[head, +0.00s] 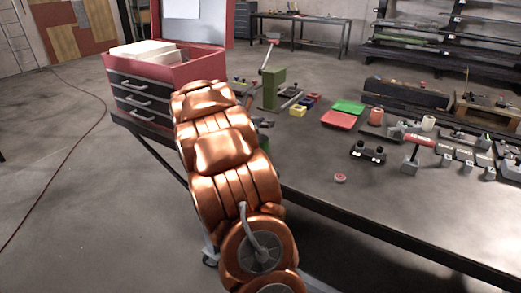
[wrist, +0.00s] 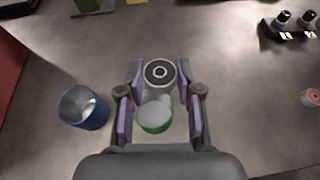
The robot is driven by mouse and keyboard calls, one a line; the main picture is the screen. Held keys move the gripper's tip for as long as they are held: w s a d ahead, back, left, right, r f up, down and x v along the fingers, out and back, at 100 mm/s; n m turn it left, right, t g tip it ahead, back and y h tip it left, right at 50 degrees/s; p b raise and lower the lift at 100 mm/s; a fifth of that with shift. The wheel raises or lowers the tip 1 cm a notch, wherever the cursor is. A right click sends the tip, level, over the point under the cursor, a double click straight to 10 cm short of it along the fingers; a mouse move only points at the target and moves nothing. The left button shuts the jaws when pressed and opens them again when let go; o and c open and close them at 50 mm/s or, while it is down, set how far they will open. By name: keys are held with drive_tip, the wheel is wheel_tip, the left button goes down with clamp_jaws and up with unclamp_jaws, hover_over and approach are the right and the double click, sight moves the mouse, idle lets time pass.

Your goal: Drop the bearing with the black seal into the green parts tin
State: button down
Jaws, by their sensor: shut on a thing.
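The bearing with the black seal (wrist: 160,71) is between the fingertips of my gripper (wrist: 161,79) in the wrist view. The green parts tin (wrist: 156,128) shows between the fingers, nearer the palm in the picture and below the bearing. It is round with a green side and a pale inside. The bearing appears over or just beyond the tin's far edge; the exact height is unclear. In the head view my copper arm hides the gripper and the bearing.
A blue tin (wrist: 84,108) stands left of my gripper. A bearing with a red seal (head: 340,178) lies on the bench (head: 300,168) to the right. A black holder with posts (head: 369,152), a red tray (head: 338,120) and a green tray (head: 348,106) are farther back. A red tool chest (head: 185,68) stands at left.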

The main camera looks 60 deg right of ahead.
drive_tip(key=c, duration=0.7)
unclamp_jaws()
drive_tip(key=shift+a+r, duration=0.1)
drive_tip(key=v, duration=1.1)
drive_tip(key=shift+a+r, duration=0.2)
drive_tip(key=shift+a, duration=0.15)
drive_tip(key=shift+a, duration=0.1)
